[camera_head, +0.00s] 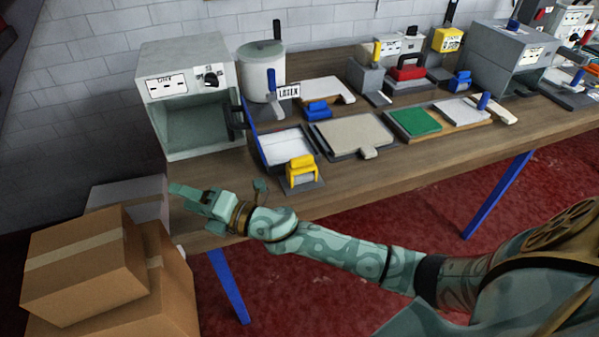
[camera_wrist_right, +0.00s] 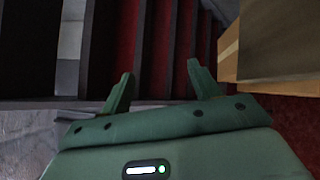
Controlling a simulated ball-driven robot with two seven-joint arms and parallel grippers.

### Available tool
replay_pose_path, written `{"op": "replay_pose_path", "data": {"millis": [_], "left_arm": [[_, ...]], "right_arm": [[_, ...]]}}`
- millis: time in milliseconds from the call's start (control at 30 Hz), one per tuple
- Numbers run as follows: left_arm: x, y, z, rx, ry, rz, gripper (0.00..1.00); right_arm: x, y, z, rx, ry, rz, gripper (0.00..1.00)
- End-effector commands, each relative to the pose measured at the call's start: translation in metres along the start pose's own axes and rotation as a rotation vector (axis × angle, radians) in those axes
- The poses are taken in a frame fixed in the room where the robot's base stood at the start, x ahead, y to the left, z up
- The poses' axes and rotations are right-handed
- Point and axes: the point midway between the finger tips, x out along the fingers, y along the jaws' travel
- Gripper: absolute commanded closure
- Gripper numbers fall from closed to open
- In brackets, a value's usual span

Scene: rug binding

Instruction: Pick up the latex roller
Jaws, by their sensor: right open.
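A yellow-handled tool (camera_head: 301,168), which looks like the latex roller, sits on a dark base at the table's front edge. It stands just in front of a white-lined tray (camera_head: 287,148) near the pot labelled LATEX (camera_head: 262,78). The roller part itself is too small to make out. My right gripper (camera_head: 178,190) is at the table's front left corner, left of the yellow tool and pointing away from it. In the right wrist view its two fingers (camera_wrist_right: 160,80) are apart with nothing between them. My left gripper is not in view.
A grey oven-like box (camera_head: 190,85) with an open front stands at the table's left end. A board (camera_head: 352,135), a green pad (camera_head: 413,122) and other tools fill the table to the right.

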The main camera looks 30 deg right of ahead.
Motion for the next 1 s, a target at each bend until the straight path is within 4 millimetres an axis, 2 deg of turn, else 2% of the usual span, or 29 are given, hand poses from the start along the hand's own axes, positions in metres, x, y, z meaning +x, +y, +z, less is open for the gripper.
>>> {"op": "replay_pose_path", "data": {"millis": [33, 100, 167, 233, 267, 333, 367, 400, 500, 533, 600, 667, 733, 800, 867, 1000], "left_arm": [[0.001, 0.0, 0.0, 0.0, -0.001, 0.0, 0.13], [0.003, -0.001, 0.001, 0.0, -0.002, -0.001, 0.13], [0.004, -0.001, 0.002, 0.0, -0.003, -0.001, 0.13], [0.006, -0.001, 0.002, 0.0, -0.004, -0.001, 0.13], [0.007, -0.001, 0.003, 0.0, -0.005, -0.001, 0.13], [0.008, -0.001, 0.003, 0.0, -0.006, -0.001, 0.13], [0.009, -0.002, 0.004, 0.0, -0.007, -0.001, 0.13], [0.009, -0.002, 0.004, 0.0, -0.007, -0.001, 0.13], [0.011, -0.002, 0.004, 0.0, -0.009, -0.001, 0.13], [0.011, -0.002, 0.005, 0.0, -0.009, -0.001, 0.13], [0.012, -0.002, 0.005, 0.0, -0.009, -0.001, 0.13], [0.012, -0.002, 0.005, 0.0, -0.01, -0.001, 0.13], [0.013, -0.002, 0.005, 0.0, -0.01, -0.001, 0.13], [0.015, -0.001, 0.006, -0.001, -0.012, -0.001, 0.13], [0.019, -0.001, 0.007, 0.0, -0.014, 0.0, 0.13], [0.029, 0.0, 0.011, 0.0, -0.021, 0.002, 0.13]], "right_arm": [[0.013, 0.018, -0.006, -0.139, 0.108, 0.058, 0.38], [0.023, 0.036, -0.02, -0.375, 0.297, 0.136, 0.38], [0.025, 0.041, -0.03, -0.613, 0.495, 0.186, 0.38], [0.015, 0.032, -0.025, -0.9, 0.75, 0.2, 0.38], [0.008, 0.024, -0.016, -1.015, 0.863, 0.186, 0.38], [-0.014, 0.006, 0.024, -1.242, 1.115, 0.107, 0.38], [-0.025, 0.0, 0.046, -1.319, 1.215, 0.055, 0.38], [-0.041, -0.004, 0.079, -1.398, 1.337, -0.026, 0.38], [-0.084, 0.002, 0.158, -1.488, 1.572, -0.255, 0.38], [-0.095, 0.007, 0.178, -1.493, 1.621, -0.318, 0.38], [-0.119, 0.019, 0.215, -1.485, 1.702, -0.445, 0.38], [-0.134, 0.028, 0.235, -1.47, 1.742, -0.522, 0.38], [-0.145, 0.034, 0.248, -1.452, 1.768, -0.575, 0.38], [-0.15, 0.03, 0.252, -1.441, 1.779, -0.598, 0.38], [-0.152, 0.019, 0.249, -1.436, 1.784, -0.599, 0.38], [-0.154, -0.016, 0.238, -1.434, 1.785, -0.596, 0.38]]}}
